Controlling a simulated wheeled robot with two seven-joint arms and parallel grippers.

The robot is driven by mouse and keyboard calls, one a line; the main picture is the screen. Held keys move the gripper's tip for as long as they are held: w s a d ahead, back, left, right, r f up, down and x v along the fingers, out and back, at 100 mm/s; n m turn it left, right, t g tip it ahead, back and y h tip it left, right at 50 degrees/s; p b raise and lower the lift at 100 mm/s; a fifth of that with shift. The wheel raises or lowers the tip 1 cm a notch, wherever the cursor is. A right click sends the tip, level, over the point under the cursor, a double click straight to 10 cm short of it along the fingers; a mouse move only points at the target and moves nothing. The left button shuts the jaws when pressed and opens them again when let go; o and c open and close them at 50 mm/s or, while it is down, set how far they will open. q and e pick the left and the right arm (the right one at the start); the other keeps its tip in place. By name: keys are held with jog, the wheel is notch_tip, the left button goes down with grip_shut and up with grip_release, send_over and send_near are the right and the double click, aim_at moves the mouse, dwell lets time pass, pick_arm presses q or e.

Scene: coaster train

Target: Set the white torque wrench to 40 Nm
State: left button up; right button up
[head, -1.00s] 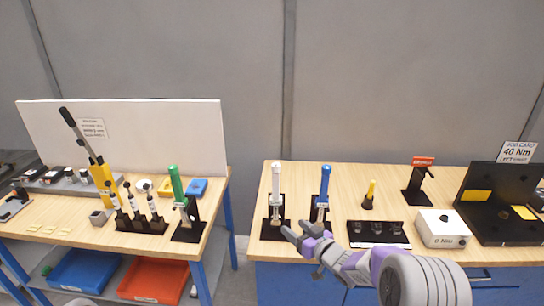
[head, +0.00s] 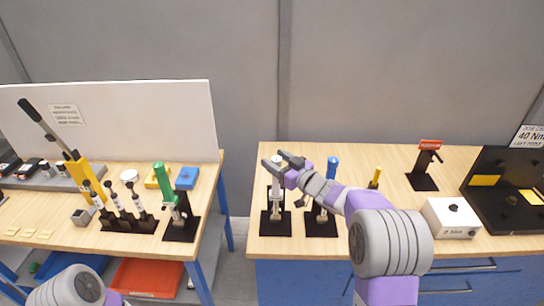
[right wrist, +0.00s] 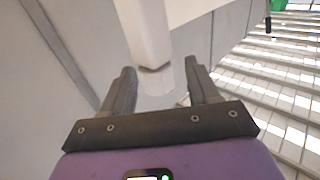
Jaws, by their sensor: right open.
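The white torque wrench (head: 276,186) stands upright in a black stand at the left end of the right bench. My right gripper (head: 278,160) is at its upper part, with the fingers open. In the right wrist view the white handle (right wrist: 147,35) shows between and beyond the two spread fingers (right wrist: 158,78); I cannot tell whether they touch it. The wrench's scale is too small to read. My left gripper is out of view; only part of my left arm shows at the bottom left.
A blue-handled wrench (head: 332,168) stands close to the right, partly behind my right arm. A white box with a display (head: 451,217), a black stand with a red label (head: 424,180) and a "40 Nm" job card (head: 527,136) are farther right. A green-handled wrench (head: 163,182) stands on the left bench.

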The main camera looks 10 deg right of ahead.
jog(key=shift+x, duration=1.05)
jog(key=shift+c, duration=0.2)
